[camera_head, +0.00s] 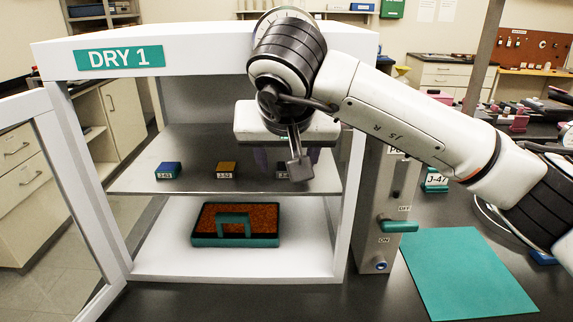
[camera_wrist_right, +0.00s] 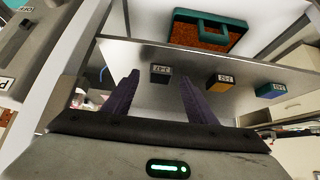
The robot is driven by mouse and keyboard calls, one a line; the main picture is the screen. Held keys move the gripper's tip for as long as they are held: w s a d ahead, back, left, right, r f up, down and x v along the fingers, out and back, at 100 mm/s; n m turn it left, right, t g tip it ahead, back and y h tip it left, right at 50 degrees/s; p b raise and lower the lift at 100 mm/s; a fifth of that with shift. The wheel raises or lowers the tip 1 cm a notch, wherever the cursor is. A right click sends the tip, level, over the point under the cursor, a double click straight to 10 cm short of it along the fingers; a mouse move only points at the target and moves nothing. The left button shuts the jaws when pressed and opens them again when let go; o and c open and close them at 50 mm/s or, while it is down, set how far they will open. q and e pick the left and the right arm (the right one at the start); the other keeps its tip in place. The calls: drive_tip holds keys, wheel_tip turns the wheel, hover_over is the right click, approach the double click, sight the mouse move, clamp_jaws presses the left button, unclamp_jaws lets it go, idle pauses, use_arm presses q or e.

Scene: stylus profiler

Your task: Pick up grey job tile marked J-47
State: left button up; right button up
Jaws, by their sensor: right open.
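A dark grey tile (camera_wrist_right: 160,73) with a small white label lies on the cabinet's metal shelf; its label is too small to read surely. In the head view only part of this tile (camera_head: 283,171) shows, behind my right gripper. My right gripper (camera_wrist_right: 160,92) is open and empty, inside the cabinet above the shelf. In the wrist view the tile appears between its two purple fingers, beyond their tips and apart from them. My left gripper is not in view.
A blue tile (camera_head: 168,170) and an orange tile (camera_head: 227,169) share the shelf (camera_head: 195,186). A tray of orange beads (camera_head: 235,241) sits below. The white DRY 1 cabinet (camera_head: 215,55) frames the opening. A J-47 sign (camera_head: 436,181) and a teal mat (camera_head: 465,275) are at right.

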drive_tip(key=shift+w+f, duration=0.4)
drive_tip(key=shift+f, duration=0.1)
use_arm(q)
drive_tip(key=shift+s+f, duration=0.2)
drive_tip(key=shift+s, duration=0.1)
use_arm(e)
drive_tip(key=shift+r, duration=0.1)
drive_tip(key=c, duration=1.1)
drive_tip(key=shift+s, duration=0.1)
drive_tip(key=shift+c, duration=0.2)
